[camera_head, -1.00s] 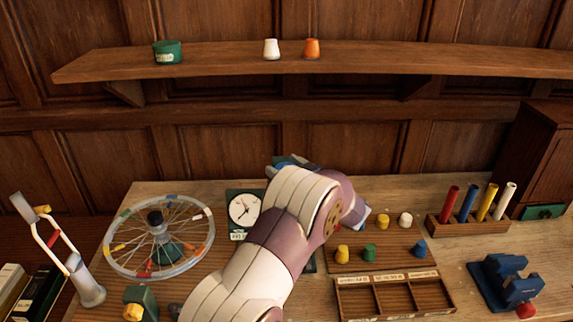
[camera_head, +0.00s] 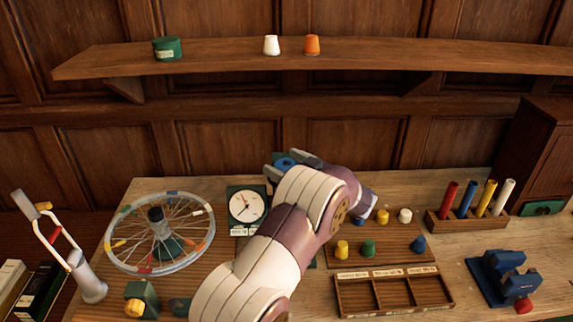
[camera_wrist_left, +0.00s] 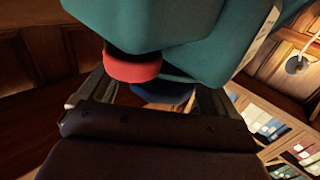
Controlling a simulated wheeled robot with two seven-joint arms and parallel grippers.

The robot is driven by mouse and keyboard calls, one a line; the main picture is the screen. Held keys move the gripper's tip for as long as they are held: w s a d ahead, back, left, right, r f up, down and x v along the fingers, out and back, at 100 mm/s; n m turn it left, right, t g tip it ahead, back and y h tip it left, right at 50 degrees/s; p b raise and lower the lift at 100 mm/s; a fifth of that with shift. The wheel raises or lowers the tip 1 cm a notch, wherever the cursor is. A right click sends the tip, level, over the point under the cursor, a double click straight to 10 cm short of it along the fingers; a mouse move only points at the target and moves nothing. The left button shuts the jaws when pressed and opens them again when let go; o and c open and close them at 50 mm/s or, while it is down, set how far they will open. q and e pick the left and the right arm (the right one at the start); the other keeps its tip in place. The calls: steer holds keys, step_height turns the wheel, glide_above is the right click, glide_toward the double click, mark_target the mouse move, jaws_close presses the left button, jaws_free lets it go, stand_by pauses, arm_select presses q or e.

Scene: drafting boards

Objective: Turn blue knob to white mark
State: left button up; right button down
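The blue knob (camera_wrist_left: 163,92) shows in the left wrist view as a dark blue disc between my left fingers, partly covered by a teal body (camera_wrist_left: 215,55). A red knob (camera_wrist_left: 132,68) sits next to it, closer to the camera. My left gripper (camera_head: 284,163) reaches in behind the clock in the head view, with a blue round part between its fingers. The fingers stand apart, also in the left wrist view (camera_wrist_left: 158,97), and firm contact with the knob cannot be made out. The white mark cannot be made out. My right gripper is out of view.
A clock (camera_head: 246,206) and a spoked wheel (camera_head: 206,240) stand left of my arm. To the right are a board with coloured pegs (camera_head: 387,257), a compartment tray (camera_head: 392,313), a rack of coloured tubes (camera_head: 470,224) and a blue vise (camera_head: 505,280). A shelf (camera_head: 220,66) runs above.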

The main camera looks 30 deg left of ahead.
arm_select(q)
steer(key=b+v, duration=0.3)
steer(key=v, duration=0.9)
steer(key=shift+d, duration=0.35)
